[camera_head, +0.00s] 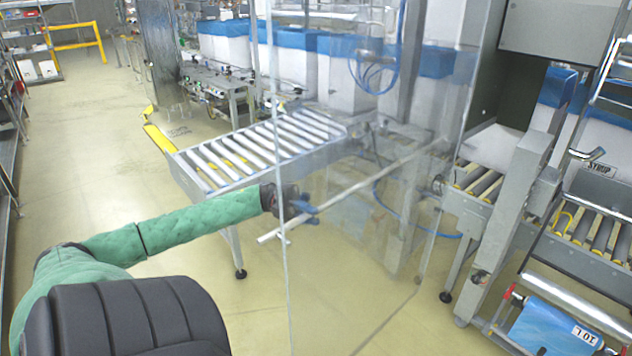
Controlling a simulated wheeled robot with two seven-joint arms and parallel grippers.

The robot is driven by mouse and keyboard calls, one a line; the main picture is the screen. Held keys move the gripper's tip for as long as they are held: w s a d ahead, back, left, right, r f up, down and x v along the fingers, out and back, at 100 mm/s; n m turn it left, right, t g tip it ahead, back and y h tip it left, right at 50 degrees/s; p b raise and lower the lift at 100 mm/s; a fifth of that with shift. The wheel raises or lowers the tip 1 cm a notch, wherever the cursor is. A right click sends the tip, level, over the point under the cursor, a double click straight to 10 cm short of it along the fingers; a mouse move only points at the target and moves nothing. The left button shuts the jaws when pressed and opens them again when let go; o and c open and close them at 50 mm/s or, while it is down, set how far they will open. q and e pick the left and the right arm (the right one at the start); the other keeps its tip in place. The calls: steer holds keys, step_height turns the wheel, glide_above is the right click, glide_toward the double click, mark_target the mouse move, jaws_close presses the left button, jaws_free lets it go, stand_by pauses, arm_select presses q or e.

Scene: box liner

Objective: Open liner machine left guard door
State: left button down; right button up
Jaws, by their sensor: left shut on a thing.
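The clear guard door (350,290) is a tall transparent panel in the middle of the view. Its thin upright free edge (279,140) is at the left, and a pale metal bar (375,180) runs slantwise across it. The door appears swung out from the machine; its exact angle is hard to tell. My left gripper (307,208), with blue fingers, is at this edge, shut on the door. The exact grip point is partly hidden by the gripper and blurred by the clear panel. My right gripper is not in view.
A roller conveyor (262,145) stands behind the door, with a grey machine frame (515,210) to the right. A blue film roll (555,325) is at the lower right. Shelving (8,130) lines the far left. The floor (95,160) at left is clear.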

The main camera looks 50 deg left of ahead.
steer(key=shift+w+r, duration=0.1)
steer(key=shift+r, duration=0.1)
arm_select(q)
steer(key=c, duration=1.4)
jaws_free()
steer(key=shift+w, duration=0.2)
steer(key=shift+c, duration=0.2)
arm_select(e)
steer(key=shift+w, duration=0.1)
arm_select(q)
steer(key=shift+s, duration=0.1)
